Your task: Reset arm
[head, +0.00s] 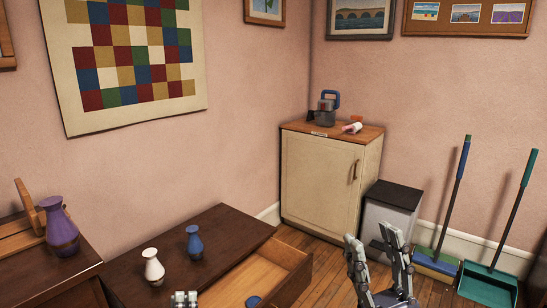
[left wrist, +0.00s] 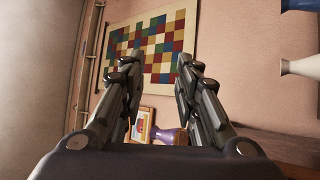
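My left gripper shows as only a small tip (head: 185,299) at the bottom edge of the head view, by the front of the open drawer cabinet. In the left wrist view my left gripper (left wrist: 158,64) has its two fingers apart with nothing between them. My right gripper (head: 373,240) stands at the lower right of the head view, fingers pointing up and apart, with nothing visible between them. It is in front of the floor and the grey bin.
A dark cabinet (head: 130,271) has an open drawer (head: 288,284) with a blue item (head: 253,301) inside. White (head: 153,268) and blue (head: 194,243) vases stand on top. A purple vase (head: 60,228) is left. A cream cabinet (head: 315,185), bin (head: 383,221), broom (head: 455,200) and dustpan (head: 488,284) stand behind.

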